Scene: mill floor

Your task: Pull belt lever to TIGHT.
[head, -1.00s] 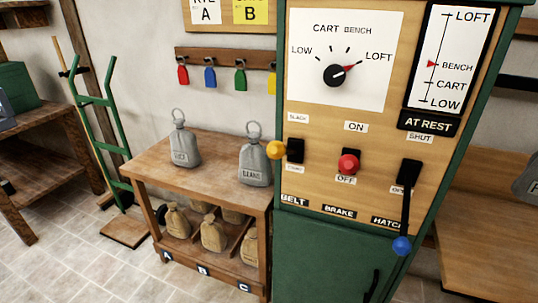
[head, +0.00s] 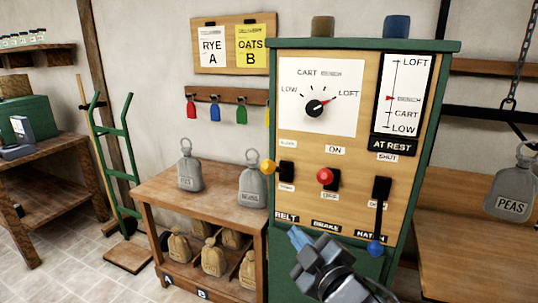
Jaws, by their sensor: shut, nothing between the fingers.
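The belt lever (head: 268,166) has a yellow-orange knob. It sticks out to the left of its black slot (head: 287,172) on the panel's left side, above the BELT label. A small label sits above the slot and another below it; in the head view they are too small to read clearly. The knob is roughly level with the slot. My gripper (head: 298,237) is at the bottom centre, in front of the panel's lower edge. Its fingers are shut and empty, below and right of the yellow knob and apart from it.
Beside it are the red-knobbed brake lever (head: 325,176) and the blue-knobbed hatch lever (head: 375,248), which hangs down. A dial (head: 314,108) and an AT REST sign (head: 394,146) are above. A wooden shelf with sacks (head: 165,190) stands close left of the green cabinet (head: 440,46).

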